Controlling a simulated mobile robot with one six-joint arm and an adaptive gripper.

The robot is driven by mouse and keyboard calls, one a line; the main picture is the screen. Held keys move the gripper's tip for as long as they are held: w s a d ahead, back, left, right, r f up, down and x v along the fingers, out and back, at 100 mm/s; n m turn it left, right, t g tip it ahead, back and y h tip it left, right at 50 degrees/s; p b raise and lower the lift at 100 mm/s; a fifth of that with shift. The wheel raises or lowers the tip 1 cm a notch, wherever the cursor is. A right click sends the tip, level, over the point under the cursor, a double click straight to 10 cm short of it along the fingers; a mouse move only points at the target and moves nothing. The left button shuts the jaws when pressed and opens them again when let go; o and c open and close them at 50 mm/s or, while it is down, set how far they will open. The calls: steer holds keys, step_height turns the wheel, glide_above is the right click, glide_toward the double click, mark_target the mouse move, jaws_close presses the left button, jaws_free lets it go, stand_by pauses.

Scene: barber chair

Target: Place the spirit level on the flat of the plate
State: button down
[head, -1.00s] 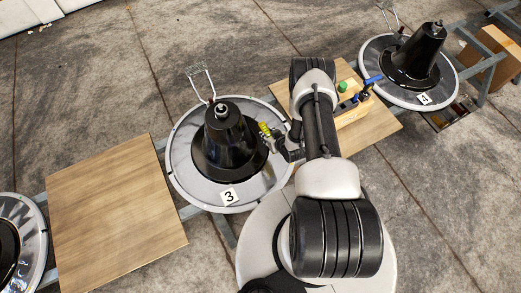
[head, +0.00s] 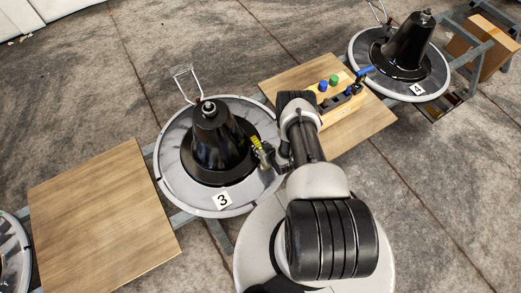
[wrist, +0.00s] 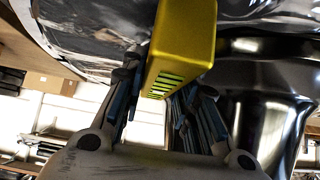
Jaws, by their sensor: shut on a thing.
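The spirit level (head: 257,146) is a yellow bar, also large at the top of the wrist view (wrist: 183,40). My gripper (head: 264,157) is shut on it; in the wrist view the fingers (wrist: 160,105) stand on both sides of it. The grey round plate (head: 178,190) marked 3 has a black cone (head: 212,140) rising from its middle. The level is over the right part of the plate's flat, beside the cone's base. I cannot tell whether it touches the plate. The gripper partly hides the level in the head view.
A wooden board (head: 95,220) lies left of the plate, empty. Another board (head: 350,130) at the right bears a wooden block (head: 335,110) with blue and green pieces. Plate 4 (head: 365,68) with its cone stands at the back right. A wire bracket (head: 185,82) rises behind plate 3.

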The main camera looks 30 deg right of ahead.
steer(key=c, duration=1.7)
jaws_free()
steer(key=shift+f, duration=0.15)
steer(key=o, duration=0.5)
steer(key=shift+c, duration=0.2)
